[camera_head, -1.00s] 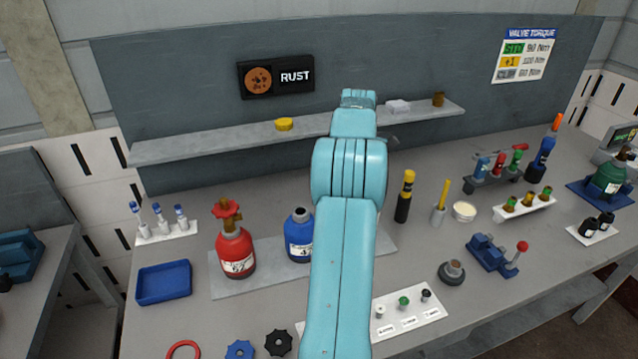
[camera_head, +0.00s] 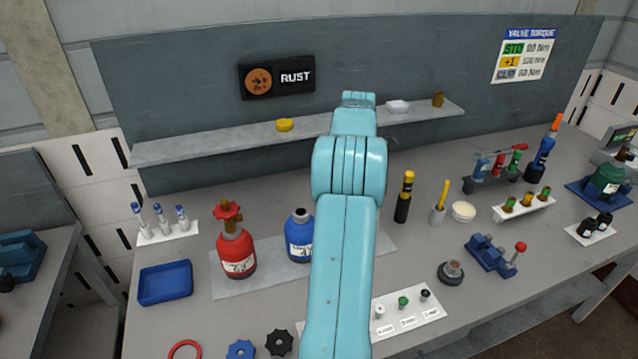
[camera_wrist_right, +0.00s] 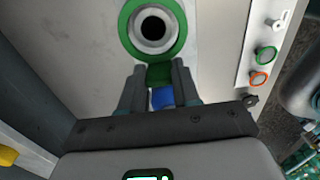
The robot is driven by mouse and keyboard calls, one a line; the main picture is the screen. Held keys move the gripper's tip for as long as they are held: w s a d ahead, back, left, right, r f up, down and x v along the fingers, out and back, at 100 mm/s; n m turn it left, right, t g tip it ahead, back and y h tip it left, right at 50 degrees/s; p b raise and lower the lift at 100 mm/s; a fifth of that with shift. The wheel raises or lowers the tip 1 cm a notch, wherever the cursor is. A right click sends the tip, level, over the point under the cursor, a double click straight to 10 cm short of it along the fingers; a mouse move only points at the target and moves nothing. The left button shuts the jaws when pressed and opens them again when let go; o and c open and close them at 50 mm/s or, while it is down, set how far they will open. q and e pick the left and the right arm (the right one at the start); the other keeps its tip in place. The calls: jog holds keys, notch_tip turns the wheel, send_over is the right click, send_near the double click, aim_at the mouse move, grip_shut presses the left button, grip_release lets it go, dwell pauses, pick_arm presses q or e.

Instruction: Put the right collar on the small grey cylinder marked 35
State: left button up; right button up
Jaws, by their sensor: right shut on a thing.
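In the right wrist view my right gripper (camera_wrist_right: 160,72) is shut on the tab of a green ring-shaped collar (camera_wrist_right: 179,40). Inside the ring I see a light grey round face with a dark centre; I cannot tell whether the ring is around it or above it. A small blue patch (camera_wrist_right: 162,98) shows between the fingers. In the head view my teal arm covers the middle of the bench, and the collar and the right gripper's fingers do not show. No grey cylinder marked 35 can be made out there. My left gripper is not in view.
A blue cylinder (camera_head: 299,238) stands just left of my arm, with a red cylinder (camera_head: 237,255) and a blue tray (camera_head: 165,283) farther left. A red ring (camera_head: 172,349) and two knobs lie at the front. A shelf (camera_head: 220,141) runs along the back.

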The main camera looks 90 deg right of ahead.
jog(key=shift+f+b, duration=0.85)
jog(key=shift+f, duration=0.65)
jog(key=o, duration=1.1)
jog(key=shift+r, duration=0.1)
notch_tip(320, 180, up, 6)
jog(key=p, duration=0.6)
